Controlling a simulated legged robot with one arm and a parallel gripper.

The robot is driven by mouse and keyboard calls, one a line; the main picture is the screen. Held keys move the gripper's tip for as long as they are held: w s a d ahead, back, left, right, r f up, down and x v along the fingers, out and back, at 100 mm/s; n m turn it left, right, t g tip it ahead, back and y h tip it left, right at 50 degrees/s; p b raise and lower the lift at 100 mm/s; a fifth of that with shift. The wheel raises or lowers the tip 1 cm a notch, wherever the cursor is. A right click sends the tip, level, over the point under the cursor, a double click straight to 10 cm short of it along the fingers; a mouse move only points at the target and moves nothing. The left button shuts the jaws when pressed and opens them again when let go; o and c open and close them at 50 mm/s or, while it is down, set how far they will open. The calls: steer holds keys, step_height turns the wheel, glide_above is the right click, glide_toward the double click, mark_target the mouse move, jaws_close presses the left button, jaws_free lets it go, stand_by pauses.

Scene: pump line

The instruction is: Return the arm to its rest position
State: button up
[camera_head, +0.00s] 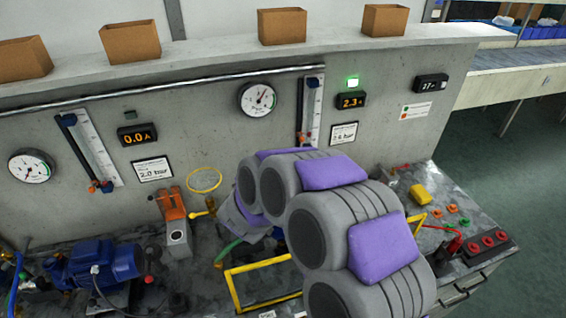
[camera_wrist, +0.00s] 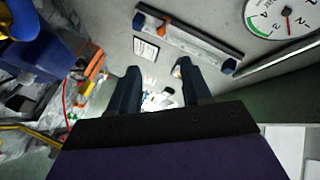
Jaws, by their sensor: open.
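My arm (camera_head: 335,225), grey with purple pads, reaches from the lower right of the head view up over the bench toward the grey panel wall (camera_head: 220,125). Its far end is mostly hidden behind its own links. In the wrist view my gripper (camera_wrist: 157,68) shows two dark fingers standing apart, with nothing held between them. Beyond the fingers are the panel, a slanted gauge strip (camera_wrist: 187,38) and a round dial (camera_wrist: 280,18).
A blue pump (camera_head: 95,262) sits at the bench's left. A yellow frame (camera_head: 262,268), an orange-handled device (camera_head: 175,225) and a yellow ring (camera_head: 204,180) are close to the arm. Red knobs (camera_head: 487,243) line the right edge. Brown boxes (camera_head: 283,26) stand on the ledge.

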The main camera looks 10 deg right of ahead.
stand_by(0.3)
steer(key=s+a+r+n+g+y, duration=0.1)
steer(key=s+a+r+n+y, duration=0.2)
steer(key=a+n+y, duration=0.35)
steer(key=s+a+n+g+y, duration=0.1)
steer(key=s+n+g+y, duration=0.35)
steer(key=s, duration=0.65)
steer(key=s+d+n+g+h, duration=0.1)
steer(key=s+d, duration=0.4)
steer(key=s, duration=0.5)
steer(key=s+d+n+g+h, duration=0.1)
steer(key=s+d+n+g, duration=0.2)
steer(key=s, duration=0.8)
steer(key=s+d+n+g+h, duration=0.1)
steer(key=s+d+g+h, duration=0.1)
steer(key=s+d+g, duration=0.4)
steer(key=s+d+f, duration=0.1)
steer(key=s, duration=0.3)
steer(key=shift+s+d+n, duration=0.15)
steer(key=shift+s+n, duration=0.2)
steer(key=shift+n, duration=0.05)
